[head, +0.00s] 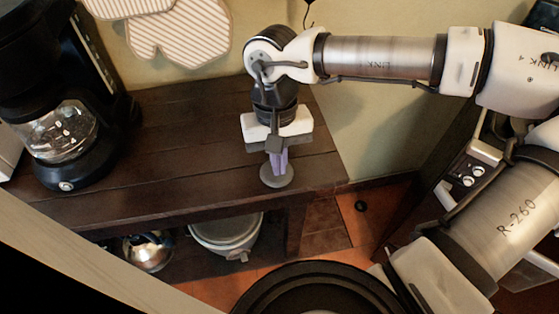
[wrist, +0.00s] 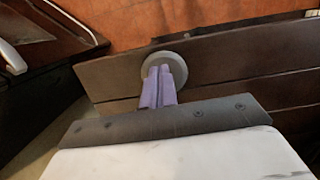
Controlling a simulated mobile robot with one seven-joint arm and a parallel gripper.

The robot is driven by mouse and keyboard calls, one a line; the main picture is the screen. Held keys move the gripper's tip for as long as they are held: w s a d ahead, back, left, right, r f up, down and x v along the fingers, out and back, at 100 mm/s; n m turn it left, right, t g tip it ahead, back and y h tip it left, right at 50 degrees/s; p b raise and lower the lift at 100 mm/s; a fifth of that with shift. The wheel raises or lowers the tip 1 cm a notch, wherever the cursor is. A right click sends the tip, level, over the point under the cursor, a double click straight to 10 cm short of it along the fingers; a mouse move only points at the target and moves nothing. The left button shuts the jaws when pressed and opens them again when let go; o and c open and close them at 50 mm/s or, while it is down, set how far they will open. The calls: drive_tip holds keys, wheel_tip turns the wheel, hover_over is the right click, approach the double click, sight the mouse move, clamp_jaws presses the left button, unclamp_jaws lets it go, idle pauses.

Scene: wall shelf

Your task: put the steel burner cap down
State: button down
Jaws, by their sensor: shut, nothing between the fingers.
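The steel burner cap (head: 277,182) is a small grey disc lying on the dark wooden shelf (head: 190,180), near its front right corner. It also shows in the wrist view (wrist: 181,58), just past the fingertips. My gripper (head: 278,167) points down with its purple fingers right over the cap. The fingers are closed together with nothing between them. They hide part of the disc, and I cannot tell whether the tips touch it. The fingers also show in the wrist view (wrist: 164,74).
A black coffee maker (head: 62,145) stands at the shelf's left end. Striped oven mitts (head: 178,35) hang on the wall. A white lidded pot (head: 226,235) and a shiny round vessel (head: 147,252) sit below. The middle of the shelf is clear.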

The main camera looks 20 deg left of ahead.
drive_tip(key=shift+s+d+f, duration=0.1)
drive_tip(key=shift+s+d, duration=0.1)
drive_tip(key=shift+s, duration=0.15)
drive_tip(key=shift+w+f+b, duration=0.1)
drive_tip(key=shift+f+b, duration=0.25)
drive_tip(key=shift+f, duration=0.4)
drive_tip(key=shift+w+a+f, duration=0.1)
drive_tip(key=shift+a, duration=0.05)
drive_tip(key=w+a+b, duration=0.1)
drive_tip(key=w, duration=0.1)
drive_tip(key=w+a+b, duration=0.1)
drive_tip(key=w+a, duration=0.1)
drive_tip(key=shift+w+a, duration=0.15)
drive_tip(key=shift+w, duration=0.2)
